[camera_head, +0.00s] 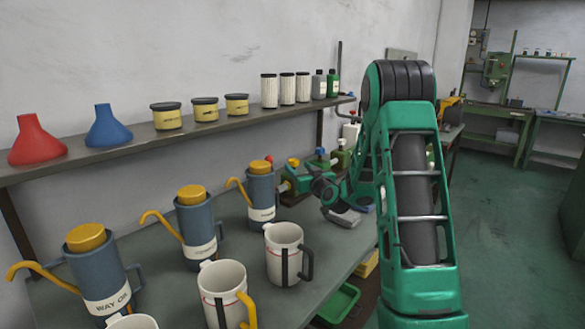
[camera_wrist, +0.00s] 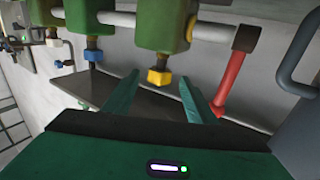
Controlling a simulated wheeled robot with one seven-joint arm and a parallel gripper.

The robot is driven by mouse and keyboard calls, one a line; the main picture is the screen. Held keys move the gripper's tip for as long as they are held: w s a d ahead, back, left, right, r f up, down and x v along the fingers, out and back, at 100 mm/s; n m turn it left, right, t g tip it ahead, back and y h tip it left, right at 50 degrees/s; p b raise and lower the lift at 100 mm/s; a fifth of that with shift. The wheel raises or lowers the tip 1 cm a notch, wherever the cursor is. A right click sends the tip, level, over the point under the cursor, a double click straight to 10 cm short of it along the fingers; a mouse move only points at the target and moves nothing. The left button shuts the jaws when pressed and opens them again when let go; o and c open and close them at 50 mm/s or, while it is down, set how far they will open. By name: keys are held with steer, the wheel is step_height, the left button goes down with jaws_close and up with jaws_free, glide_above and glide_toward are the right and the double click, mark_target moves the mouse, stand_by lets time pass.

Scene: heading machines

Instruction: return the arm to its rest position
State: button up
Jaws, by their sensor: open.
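My arm (camera_head: 415,200) is green and black and stands bent on the right of the head view, its elbow high and its forearm folded down toward the bench. My gripper (camera_wrist: 158,88) shows its two green fingers apart in the wrist view, with nothing held between them. In the head view the gripper's end is low over the far part of the bench, partly hidden by the arm. Beyond the fingers in the wrist view is a pipe fitting with green blocks (camera_wrist: 160,22), a yellow cap (camera_wrist: 159,77) and a red handle (camera_wrist: 229,83). I cannot tell the exact gap to it.
The bench (camera_head: 245,235) carries blue oil cans (camera_head: 195,230) and white mugs (camera_head: 283,255). A wall shelf (camera_head: 150,140) above holds funnels (camera_head: 105,128), yellow tins (camera_head: 205,110) and filters (camera_head: 269,91). Green floor (camera_head: 490,230) is open at right.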

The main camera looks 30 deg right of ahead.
steer(key=shift+s, duration=0.85)
steer(key=shift+a, duration=0.1)
steer(key=shift+a, duration=0.25)
steer(key=s+a+f+n+g+y, duration=0.25)
steer(key=s+a+g, duration=0.45)
steer(key=s, duration=0.5)
steer(key=s+m+g, duration=0.1)
steer(key=s+g, duration=0.1)
steer(key=s, duration=0.5)
steer(key=s+a+f+m+g, duration=0.1)
steer(key=s+g, duration=0.1)
steer(key=s, duration=0.6)
steer(key=s+f+m+g+h, duration=0.1)
steer(key=s+m+g, duration=0.1)
steer(key=s, duration=0.5)
steer(key=shift+s+a+f+g, duration=0.15)
steer(key=shift+f+g, duration=0.1)
steer(key=shift+g, duration=0.05)
steer(key=s+a+m+g, duration=0.3)
steer(key=s+g, duration=0.1)
steer(key=s, duration=1.3)
steer(key=shift+y, duration=0.45)
steer(key=shift+w+m, duration=0.1)
steer(key=shift+m, duration=0.15)
